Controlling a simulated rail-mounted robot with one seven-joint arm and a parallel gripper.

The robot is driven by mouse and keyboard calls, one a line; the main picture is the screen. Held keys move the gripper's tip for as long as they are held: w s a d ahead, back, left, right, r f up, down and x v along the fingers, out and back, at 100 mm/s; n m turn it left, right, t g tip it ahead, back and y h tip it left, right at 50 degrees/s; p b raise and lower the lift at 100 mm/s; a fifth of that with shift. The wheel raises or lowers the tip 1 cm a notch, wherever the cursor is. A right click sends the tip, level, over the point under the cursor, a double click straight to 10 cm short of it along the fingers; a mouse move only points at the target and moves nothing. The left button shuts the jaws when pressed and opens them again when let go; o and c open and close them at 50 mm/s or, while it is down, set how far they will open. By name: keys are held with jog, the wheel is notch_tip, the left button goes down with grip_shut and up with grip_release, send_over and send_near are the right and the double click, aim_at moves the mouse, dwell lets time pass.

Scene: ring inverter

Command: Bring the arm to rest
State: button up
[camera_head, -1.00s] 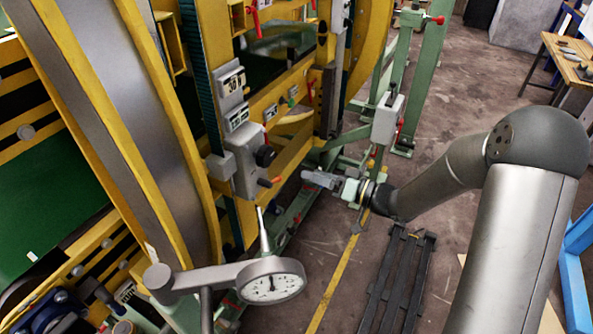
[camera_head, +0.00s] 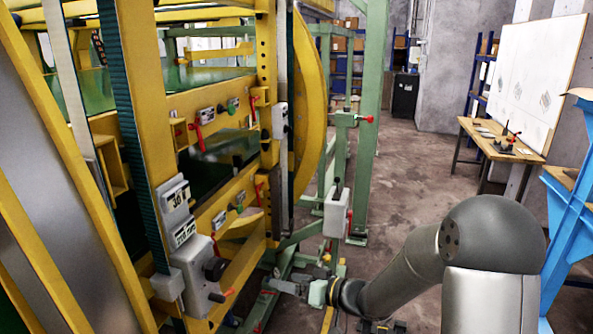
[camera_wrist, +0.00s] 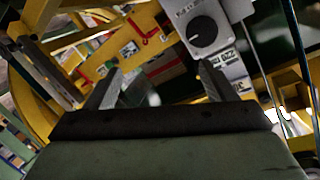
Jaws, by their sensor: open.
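My gripper (camera_head: 290,287) is at the end of my grey arm, low in the head view, beside the yellow ring machine (camera_head: 150,120). In the wrist view my gripper (camera_wrist: 160,85) has its two fingers well apart, with nothing between them. Beyond the fingers, a control box with a black knob (camera_wrist: 203,32) and a small number display (camera_wrist: 232,68) show on the yellow frame. The same control box with its black knob (camera_head: 215,268) is left of my gripper in the head view.
A grey box on a green post (camera_head: 337,212) stands close behind my gripper. Red levers (camera_head: 197,131) stick out from the yellow frame. A blue stand (camera_head: 570,210) and a wooden table (camera_head: 500,140) are on the right. Open floor (camera_head: 410,180) lies between.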

jog(key=s+d+r+m+t+h, duration=0.1)
jog(key=s+d+m+h, duration=0.1)
jog(key=d+h, duration=0.45)
jog(key=s+d+r+m+t+h, duration=0.1)
jog(key=s+d+m+h, duration=0.1)
jog(key=d+h, duration=0.5)
jog(key=s+d+m+g, duration=0.2)
jog(key=s+g, duration=0.7)
jog(key=s, duration=1.6)
jog(key=shift+d, duration=0.2)
jog(key=shift+f, duration=0.1)
